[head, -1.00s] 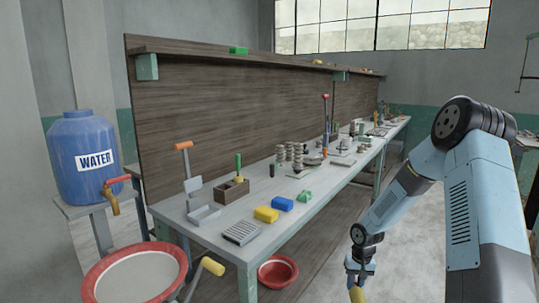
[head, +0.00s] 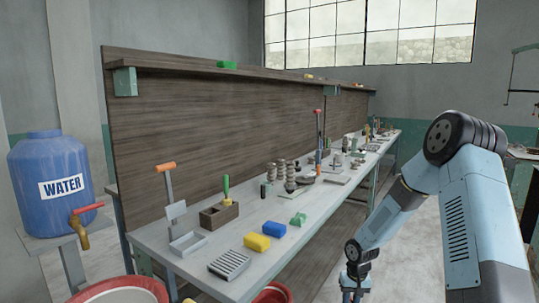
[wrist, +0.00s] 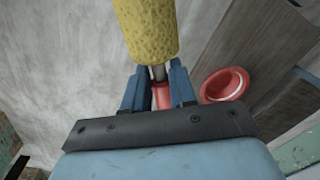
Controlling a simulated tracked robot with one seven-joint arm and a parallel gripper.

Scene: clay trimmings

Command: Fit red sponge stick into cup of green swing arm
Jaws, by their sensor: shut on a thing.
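My gripper (wrist: 157,72) is shut on the sponge stick in the wrist view. The stick has a red handle (wrist: 162,96) between the fingers, a short metal neck and a rough yellow sponge head (wrist: 148,30) beyond the fingertips. In the head view my gripper (head: 354,288) hangs at the bottom edge, off the front of the bench, and the sponge is out of sight. A thin dark green frame (head: 520,75) shows at the upper right edge. I cannot tell whether it is the swing arm, and no cup can be made out.
A blue water barrel (head: 50,185) stands left. A red bowl (wrist: 224,84) is below the bench.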

